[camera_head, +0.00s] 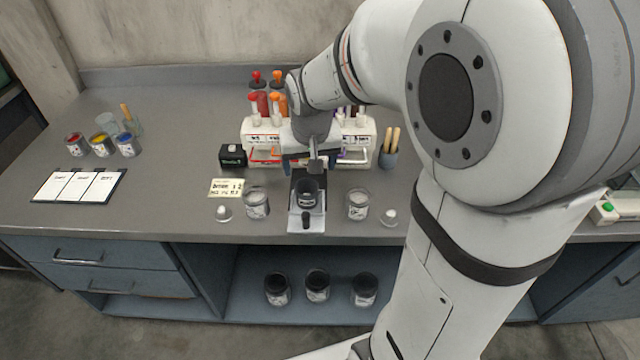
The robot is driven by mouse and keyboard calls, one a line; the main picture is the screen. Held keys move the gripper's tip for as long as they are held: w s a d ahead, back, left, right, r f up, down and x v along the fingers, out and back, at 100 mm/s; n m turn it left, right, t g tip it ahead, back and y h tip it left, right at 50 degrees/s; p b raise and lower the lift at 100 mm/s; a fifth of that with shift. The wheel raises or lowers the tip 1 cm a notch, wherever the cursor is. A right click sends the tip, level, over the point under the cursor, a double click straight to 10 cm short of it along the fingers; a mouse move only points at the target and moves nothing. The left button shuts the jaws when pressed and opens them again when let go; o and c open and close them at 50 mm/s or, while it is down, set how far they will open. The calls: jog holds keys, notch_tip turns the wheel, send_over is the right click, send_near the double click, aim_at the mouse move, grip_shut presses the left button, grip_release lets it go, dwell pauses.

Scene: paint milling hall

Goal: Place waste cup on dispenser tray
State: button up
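A dark cup (308,193) with a pale label, which looks like the waste cup, stands upright at the dispenser's front. It appears to rest on the light metal dispenser tray (306,223), though its base contact is hard to make out. The white paint dispenser (262,130) stands behind, partly hidden by my arm. My gripper (314,168) is just behind and above the cup, in front of the dispenser. Its fingers are small and overlap dark parts, so I cannot tell whether they are open or touch the cup.
Clear jars (256,203) and (358,205) flank the tray. Three dark cups (317,286) stand on the lower shelf. A black box (232,156), a note card (226,188) and a stick holder (388,155) are nearby. The left counter has paint jars (102,145) and free room.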

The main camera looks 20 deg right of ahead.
jog(key=s+r+n, duration=0.1)
jog(key=s+r, duration=0.1)
jog(key=s, duration=1.5)
jog(key=shift+d+r, duration=0.25)
jog(key=shift+r, duration=0.15)
jog(key=shift+w, duration=0.1)
